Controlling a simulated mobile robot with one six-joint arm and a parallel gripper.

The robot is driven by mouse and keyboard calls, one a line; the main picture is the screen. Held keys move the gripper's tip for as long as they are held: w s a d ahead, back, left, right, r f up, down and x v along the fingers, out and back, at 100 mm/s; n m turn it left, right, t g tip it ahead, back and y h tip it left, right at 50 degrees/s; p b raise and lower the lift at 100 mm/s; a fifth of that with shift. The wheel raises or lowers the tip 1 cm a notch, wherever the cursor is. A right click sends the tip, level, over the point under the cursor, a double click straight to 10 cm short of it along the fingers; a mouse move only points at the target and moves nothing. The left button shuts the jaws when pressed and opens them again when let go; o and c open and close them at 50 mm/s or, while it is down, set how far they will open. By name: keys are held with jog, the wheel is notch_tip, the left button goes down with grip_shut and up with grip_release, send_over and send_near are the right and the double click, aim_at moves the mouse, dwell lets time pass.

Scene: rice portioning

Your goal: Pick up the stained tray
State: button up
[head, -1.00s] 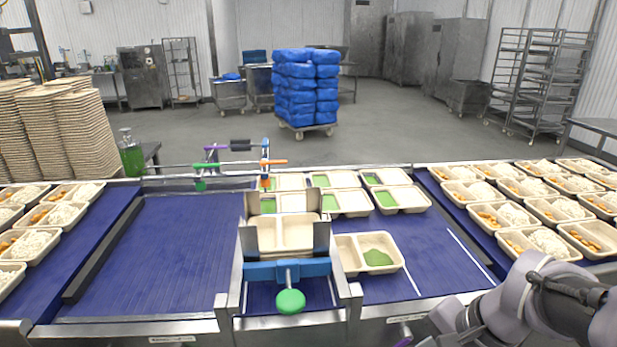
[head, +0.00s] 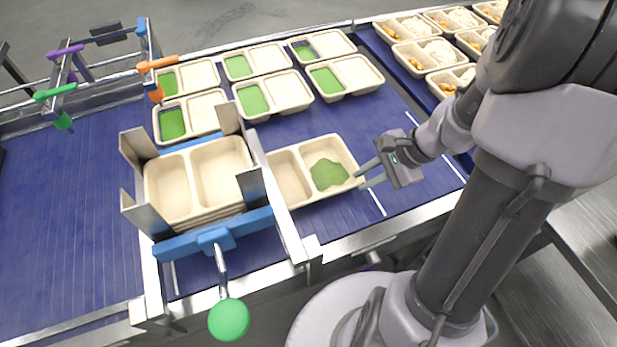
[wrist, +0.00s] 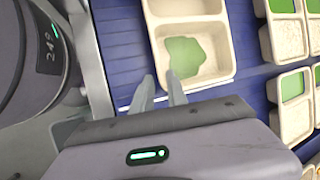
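The stained tray (head: 291,180) is a beige two-compartment tray on the blue belt, right of the tray stack. A spread-out green smear (head: 327,174) covers much of its right compartment. My gripper (head: 362,177) is at the tray's right end, near its front corner. In the wrist view, the tray (wrist: 186,9) lies beyond my gripper (wrist: 164,84). The two fingers are apart with a gap between them, one over the belt and one by the tray wall. I cannot tell whether either finger touches the rim.
A metal-walled holder with stacked empty trays (head: 222,172) stands just left. Several trays with neat green portions (head: 254,100) sit behind. A side belt with filled trays (head: 425,55) is at the upper right. A metal rail (head: 395,230) runs along the front.

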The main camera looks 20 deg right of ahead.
aim_at(350, 186)
jog(key=b+x, duration=0.3)
jog(key=x, duration=0.3)
jog(key=shift+a, duration=0.3)
grip_shut()
jog(key=shift+r, duration=0.1)
